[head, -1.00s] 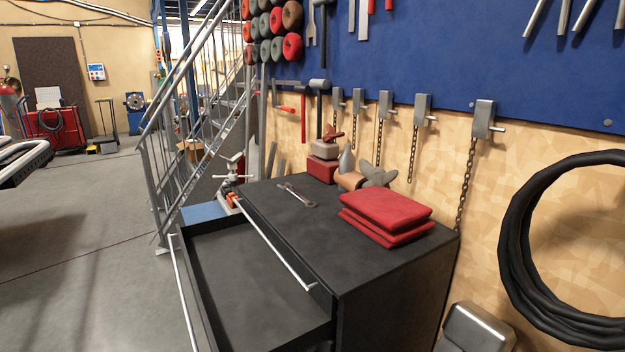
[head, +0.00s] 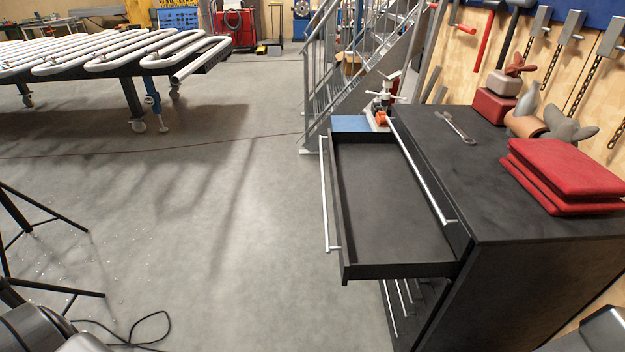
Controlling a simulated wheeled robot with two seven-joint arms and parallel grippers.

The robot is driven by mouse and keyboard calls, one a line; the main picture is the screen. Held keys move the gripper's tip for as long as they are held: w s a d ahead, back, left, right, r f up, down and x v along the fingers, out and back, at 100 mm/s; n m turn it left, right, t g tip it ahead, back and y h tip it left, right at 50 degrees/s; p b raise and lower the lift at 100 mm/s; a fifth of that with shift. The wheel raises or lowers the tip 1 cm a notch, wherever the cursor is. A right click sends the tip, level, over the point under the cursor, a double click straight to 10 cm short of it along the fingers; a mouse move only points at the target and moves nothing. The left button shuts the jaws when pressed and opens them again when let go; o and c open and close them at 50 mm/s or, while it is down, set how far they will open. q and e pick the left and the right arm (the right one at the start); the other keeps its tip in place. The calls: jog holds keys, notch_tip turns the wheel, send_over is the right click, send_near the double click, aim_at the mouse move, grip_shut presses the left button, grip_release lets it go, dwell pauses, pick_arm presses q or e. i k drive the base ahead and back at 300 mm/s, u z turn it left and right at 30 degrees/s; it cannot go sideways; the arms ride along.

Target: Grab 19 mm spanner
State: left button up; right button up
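A grey metal spanner (head: 456,127) lies flat on the black top of the tool cabinet (head: 480,200), toward its far left part. Any size marking on it is too small to read. The cabinet's top drawer (head: 385,185) is pulled out to the left and looks empty. Neither of my grippers can be made out in the head view; only grey parts of mine show at the bottom left and bottom right corners.
Folded red cloths (head: 565,175) lie on the cabinet's near right. A red box (head: 493,107) and rounded metal pieces stand behind. A vise (head: 383,100) is beyond the drawer, near metal stairs (head: 365,60). Black tripod legs (head: 45,255) and a cable are at left. Mid-floor is clear.

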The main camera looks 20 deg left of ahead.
aim_at(447, 117)
jog(key=u, duration=1.05)
jog(key=i, duration=1.3)
jog(key=z, duration=0.7)
